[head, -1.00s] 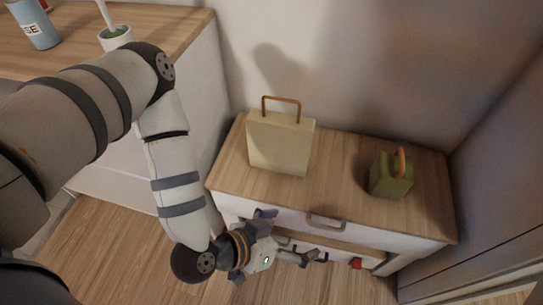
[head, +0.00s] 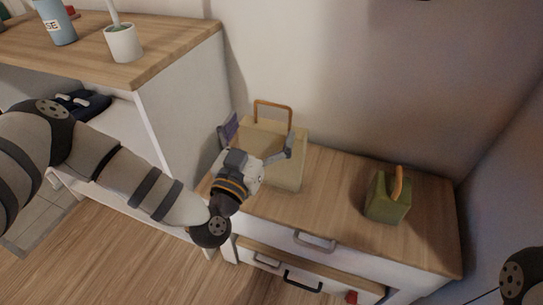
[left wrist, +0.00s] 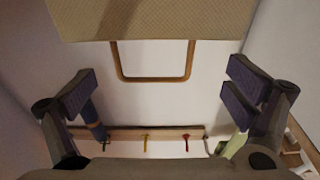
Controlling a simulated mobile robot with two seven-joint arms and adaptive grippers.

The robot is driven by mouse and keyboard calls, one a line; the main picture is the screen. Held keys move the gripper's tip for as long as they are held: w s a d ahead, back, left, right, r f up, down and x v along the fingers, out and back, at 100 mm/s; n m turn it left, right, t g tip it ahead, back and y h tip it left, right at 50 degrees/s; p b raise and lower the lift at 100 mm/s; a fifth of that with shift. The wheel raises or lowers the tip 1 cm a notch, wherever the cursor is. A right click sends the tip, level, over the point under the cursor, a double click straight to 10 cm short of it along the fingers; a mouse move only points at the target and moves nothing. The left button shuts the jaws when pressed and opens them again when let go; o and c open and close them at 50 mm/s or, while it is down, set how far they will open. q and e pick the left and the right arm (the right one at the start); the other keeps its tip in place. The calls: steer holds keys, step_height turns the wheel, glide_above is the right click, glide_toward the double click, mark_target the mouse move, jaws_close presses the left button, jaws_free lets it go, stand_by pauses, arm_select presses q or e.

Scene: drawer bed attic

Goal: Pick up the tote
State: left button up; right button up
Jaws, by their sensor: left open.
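A beige tote (head: 291,173) with a brown loop handle (head: 273,103) stands upright on the wooden top of a drawer cabinet. My left gripper (head: 259,136) is open in front of it and hides much of its front. One finger shows at the tote's left edge and the other near its right side. In the left wrist view the tote (left wrist: 150,18) fills the top, and its handle (left wrist: 153,78) hangs between the two spread fingers, with no contact visible. A smaller green bag (head: 387,203) with an orange handle stands to the right. My right gripper is not in view.
The wooden cabinet top (head: 335,205) is clear between the two bags. Drawers with handles (head: 314,243) are below it. A taller counter (head: 165,50) at left holds a white pot (head: 123,43) and a blue bottle (head: 57,22). A wall stands close behind the tote.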

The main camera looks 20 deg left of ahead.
mark_target(272, 126)
arm_select(q)
steer(key=w, duration=0.3)
steer(key=w+d, duration=0.1)
steer(key=shift+w+r, duration=0.35)
steer(key=shift+w, duration=0.05)
steer(key=c, duration=1.8)
steer(key=shift+r, duration=0.1)
